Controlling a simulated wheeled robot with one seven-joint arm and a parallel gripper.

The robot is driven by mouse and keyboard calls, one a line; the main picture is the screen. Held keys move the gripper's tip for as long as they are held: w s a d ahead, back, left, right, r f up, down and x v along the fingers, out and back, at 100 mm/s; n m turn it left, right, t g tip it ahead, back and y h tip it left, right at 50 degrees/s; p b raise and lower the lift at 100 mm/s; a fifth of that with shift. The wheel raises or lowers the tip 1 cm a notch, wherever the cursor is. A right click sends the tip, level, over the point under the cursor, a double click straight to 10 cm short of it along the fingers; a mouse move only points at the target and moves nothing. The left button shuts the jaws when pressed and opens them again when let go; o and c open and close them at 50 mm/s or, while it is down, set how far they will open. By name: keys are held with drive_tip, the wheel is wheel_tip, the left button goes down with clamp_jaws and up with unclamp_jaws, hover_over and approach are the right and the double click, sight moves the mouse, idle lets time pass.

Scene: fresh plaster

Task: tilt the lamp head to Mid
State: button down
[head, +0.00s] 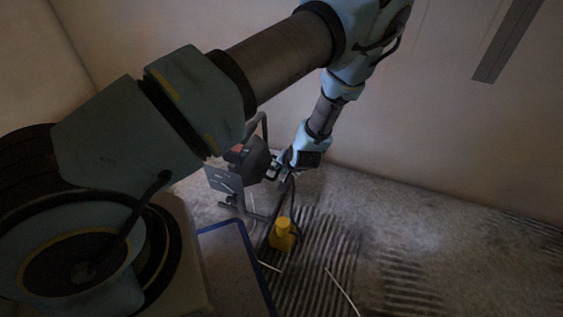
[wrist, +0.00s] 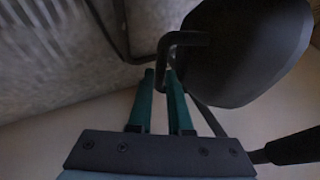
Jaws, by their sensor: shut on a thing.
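The work lamp (head: 256,158) stands low near the wall in the head view, with a dark head and a grey plate (head: 222,180) at its left. In the wrist view its dark, rounded head (wrist: 245,45) fills the upper right. A bent dark bar handle (wrist: 186,38) runs beside the head. My gripper (head: 277,168) is at the right side of the lamp. In the wrist view, the green fingers of my gripper (wrist: 160,76) are close together on the handle's lower end. The exact contact is partly hidden. No readable Mid mark shows.
A yellow block-like object (head: 282,236) stands on the floor in front of the lamp. A blue-edged board (head: 247,246) lies nearer to me. Thin white strips (head: 340,288) lie on the floor. The floor at the right is open, and the wall is behind the lamp.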

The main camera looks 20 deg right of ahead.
drive_tip(key=shift+s+d+f, duration=0.15)
drive_tip(key=shift+f, duration=0.4)
drive_tip(key=shift+s+d+f, duration=0.1)
drive_tip(key=shift+f, duration=0.4)
drive_tip(key=c, duration=0.8)
unclamp_jaws()
drive_tip(key=shift+c, duration=0.2)
drive_tip(key=p+v, duration=0.4)
drive_tip(key=v, duration=0.6)
drive_tip(key=shift+s+r, duration=0.15)
drive_tip(key=shift+r, duration=0.15)
